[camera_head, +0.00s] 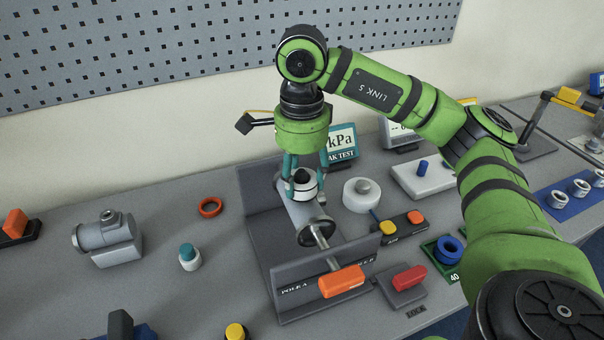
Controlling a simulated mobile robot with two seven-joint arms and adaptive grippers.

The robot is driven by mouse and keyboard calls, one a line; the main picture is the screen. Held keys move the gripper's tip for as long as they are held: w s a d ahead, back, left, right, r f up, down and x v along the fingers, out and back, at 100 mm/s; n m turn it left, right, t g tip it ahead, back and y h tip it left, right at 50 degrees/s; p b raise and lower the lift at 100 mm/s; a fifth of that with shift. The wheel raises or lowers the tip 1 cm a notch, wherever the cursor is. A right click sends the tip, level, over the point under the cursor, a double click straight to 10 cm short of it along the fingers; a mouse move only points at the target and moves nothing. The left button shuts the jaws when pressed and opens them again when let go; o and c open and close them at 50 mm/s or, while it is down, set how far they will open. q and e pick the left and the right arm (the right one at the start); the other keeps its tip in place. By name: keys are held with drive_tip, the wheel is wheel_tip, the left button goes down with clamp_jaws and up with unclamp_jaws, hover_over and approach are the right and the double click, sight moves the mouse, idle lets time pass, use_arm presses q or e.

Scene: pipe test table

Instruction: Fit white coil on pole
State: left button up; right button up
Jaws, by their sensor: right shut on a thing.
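My right gripper (305,188) points down over the grey fixture in the middle of the table. My left gripper is not in view.
The grey fixture (288,258) has a black handwheel (316,231) and an orange handle (341,281). A white round part (362,195) and a yellow-orange button box (402,227) stand right of it. An orange ring (210,208) and a teal-capped bottle (189,257) lie left, with free table around them.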

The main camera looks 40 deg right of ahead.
drive_tip(key=o, duration=1.3)
drive_tip(key=shift+w, duration=0.1)
drive_tip(key=shift+r, duration=0.15)
wheel_tip(320, 180, up, 12)
drive_tip(key=shift+f, duration=0.2)
